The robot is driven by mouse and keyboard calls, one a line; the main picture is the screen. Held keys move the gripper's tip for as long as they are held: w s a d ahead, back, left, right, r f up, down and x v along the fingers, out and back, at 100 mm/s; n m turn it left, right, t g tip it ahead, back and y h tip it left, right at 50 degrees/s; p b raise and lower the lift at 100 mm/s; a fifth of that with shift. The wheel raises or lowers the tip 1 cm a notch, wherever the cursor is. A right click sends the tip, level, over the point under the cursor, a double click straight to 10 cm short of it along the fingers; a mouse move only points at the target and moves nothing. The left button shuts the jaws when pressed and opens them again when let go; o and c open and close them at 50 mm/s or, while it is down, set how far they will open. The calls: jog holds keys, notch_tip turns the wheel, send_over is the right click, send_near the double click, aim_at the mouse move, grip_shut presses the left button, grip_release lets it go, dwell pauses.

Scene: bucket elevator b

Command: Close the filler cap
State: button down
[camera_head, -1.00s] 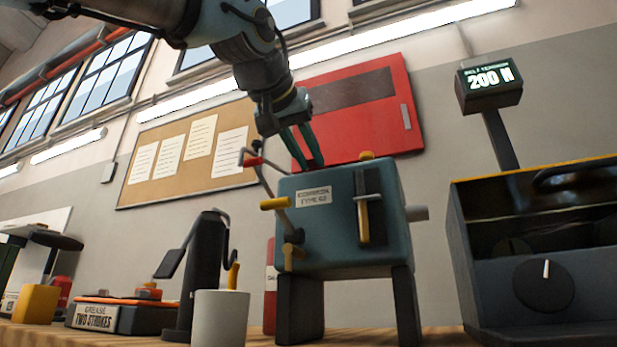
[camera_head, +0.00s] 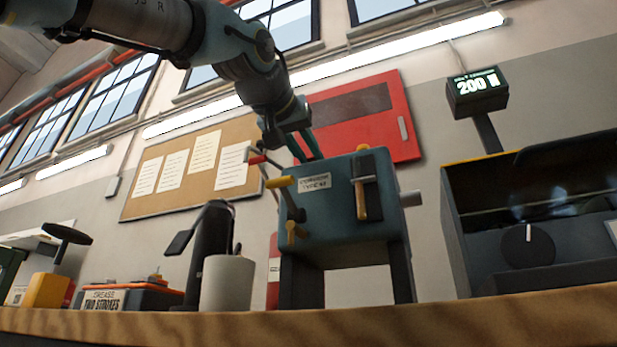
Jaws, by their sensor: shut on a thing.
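The blue-grey box (camera_head: 345,225) stands on dark legs on the bench, with a label, yellow-handled levers and a slotted lever on its front. A small yellow knob (camera_head: 362,147) shows at its top edge. I cannot tell whether that knob belongs to the filler cap, and no cap is clearly visible. My gripper (camera_head: 308,148) points down at the left part of the box's top. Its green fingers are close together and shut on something. Their tips and what they hold are hidden behind the box's top edge.
A red-knobbed crank (camera_head: 257,159) stands close left of my gripper. A white cup (camera_head: 227,283), a dark pump-like stand (camera_head: 209,255) and a grease box (camera_head: 130,296) stand left. A dark machine (camera_head: 535,225) with a display (camera_head: 477,90) stands right. The bench's front edge (camera_head: 420,317) is bare.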

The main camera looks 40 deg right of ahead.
jog(key=c, duration=0.7)
grip_release()
jog(key=shift+s+a+f+b, duration=0.1)
jog(key=shift+s+a+b, duration=0.25)
jog(key=shift+b, duration=0.35)
jog(key=shift+b+v, duration=3.2)
jog(key=shift+v, duration=1.75)
jog(key=shift+w+a, duration=0.1)
